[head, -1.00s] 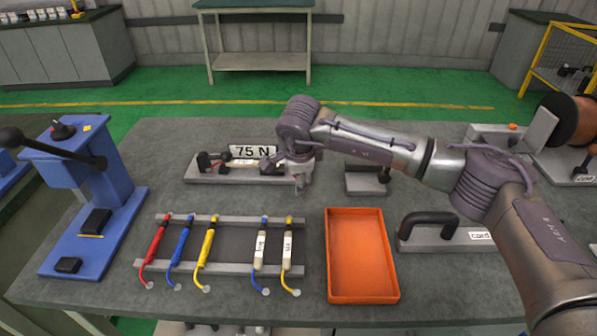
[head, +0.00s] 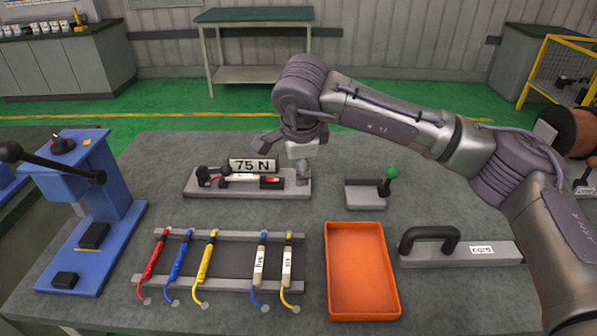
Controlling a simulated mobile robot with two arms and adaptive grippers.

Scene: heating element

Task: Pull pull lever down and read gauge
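A small grey block (head: 364,196) stands right of centre on the bench and carries an upright lever with a green knob (head: 391,172). Left of it, a long grey fixture (head: 240,190) carries a sign reading "75 N" (head: 253,165). A pale element with a red end (head: 250,179) lies across this fixture, with black clamp parts at its left end. My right gripper (head: 284,160) hangs over the right part of the fixture, fingers spread, with nothing seen between them. It is left of the green-knobbed lever and apart from it. My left gripper is not in view.
A blue press (head: 95,205) with a black handle stands at the left. A rack (head: 220,285) of several coloured-lead elements and an orange tray (head: 362,270) are in front. A grey block with a black handle (head: 450,257) is at the right.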

